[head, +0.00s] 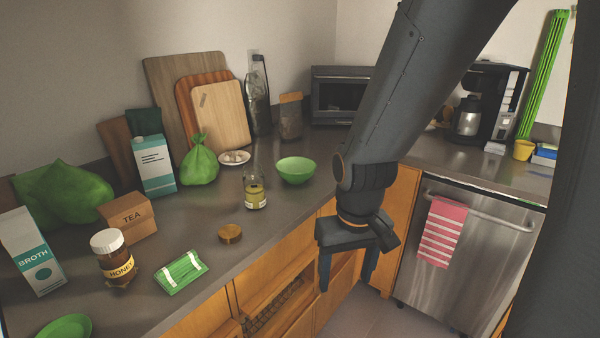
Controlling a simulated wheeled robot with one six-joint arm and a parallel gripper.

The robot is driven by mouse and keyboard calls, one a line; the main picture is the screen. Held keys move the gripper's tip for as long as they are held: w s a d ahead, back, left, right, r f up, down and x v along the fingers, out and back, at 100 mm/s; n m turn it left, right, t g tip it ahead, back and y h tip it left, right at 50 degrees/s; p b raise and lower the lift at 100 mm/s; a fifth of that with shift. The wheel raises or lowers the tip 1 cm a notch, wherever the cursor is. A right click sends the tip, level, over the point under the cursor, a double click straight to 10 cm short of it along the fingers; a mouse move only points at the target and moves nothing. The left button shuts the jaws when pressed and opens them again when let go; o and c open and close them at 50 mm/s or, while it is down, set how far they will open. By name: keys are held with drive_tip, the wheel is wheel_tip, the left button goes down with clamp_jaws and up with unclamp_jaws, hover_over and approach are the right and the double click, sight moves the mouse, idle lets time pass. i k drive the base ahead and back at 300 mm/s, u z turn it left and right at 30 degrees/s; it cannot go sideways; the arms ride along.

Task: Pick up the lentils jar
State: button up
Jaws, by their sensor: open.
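A small clear glass jar (255,193) with yellowish-green contents and a pale label stands upright near the counter's front edge; its label is too small to read. A round brown wooden lid (230,234) lies on the counter in front of it. A taller jar (290,118) with a brown top stands at the back by the wall, its contents unclear. I cannot tell for sure which jar holds lentils. My gripper (345,283) is open and empty, pointing down in front of the drawers, right of the small jar and apart from it.
A green bowl (296,170) stands just behind the small jar. A honey jar (113,259), green packet (181,273), tea box (128,218) and broth carton (34,255) crowd the left. A dishwasher (470,255) with a striped towel (442,232) is at right.

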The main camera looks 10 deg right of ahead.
sight(253, 174)
drive_tip(key=z, duration=1.05)
drive_tip(key=k, duration=0.65)
drive_tip(key=u, duration=1.15)
drive_tip(key=i, duration=0.5)
